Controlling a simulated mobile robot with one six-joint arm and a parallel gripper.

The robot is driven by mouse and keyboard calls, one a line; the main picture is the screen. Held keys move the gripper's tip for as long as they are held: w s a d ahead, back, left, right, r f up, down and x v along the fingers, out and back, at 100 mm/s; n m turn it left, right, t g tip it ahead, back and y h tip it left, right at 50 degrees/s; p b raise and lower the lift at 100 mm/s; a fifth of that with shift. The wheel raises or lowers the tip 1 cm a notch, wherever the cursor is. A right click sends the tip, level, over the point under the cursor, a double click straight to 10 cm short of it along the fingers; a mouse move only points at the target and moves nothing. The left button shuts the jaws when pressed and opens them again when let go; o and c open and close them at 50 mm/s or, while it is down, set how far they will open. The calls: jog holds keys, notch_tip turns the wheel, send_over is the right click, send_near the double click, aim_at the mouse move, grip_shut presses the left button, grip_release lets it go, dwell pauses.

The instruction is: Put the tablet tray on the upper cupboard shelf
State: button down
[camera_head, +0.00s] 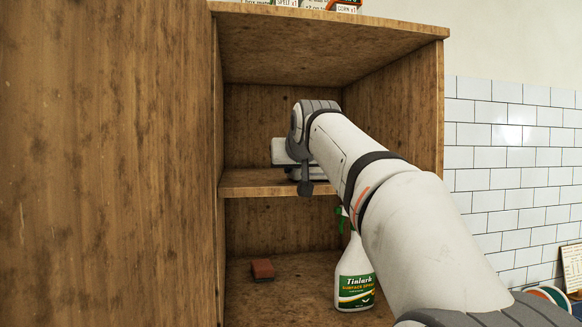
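My arm reaches in from the lower right, and its wrist end, with my gripper (305,170), is inside the open wooden cupboard just above the middle shelf (258,183). The fingers are mostly hidden behind the wrist, so I cannot tell whether they are open or shut. Small grey and dark parts show around the wrist end, over the shelf's front part. I cannot tell whether any of them belongs to the tablet tray. No tray shows clearly elsewhere.
Wooden side walls (405,100) bound the cupboard. Packages (342,5) stand on its top board (330,25). The middle shelf's left part is bare.

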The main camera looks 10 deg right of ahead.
jog(key=shift+f, duration=0.15)
jog(key=c, duration=2.1)
grip_release()
jog(key=shift+f, duration=0.1)
jog(key=o, duration=0.5)
jog(key=shift+c, duration=0.2)
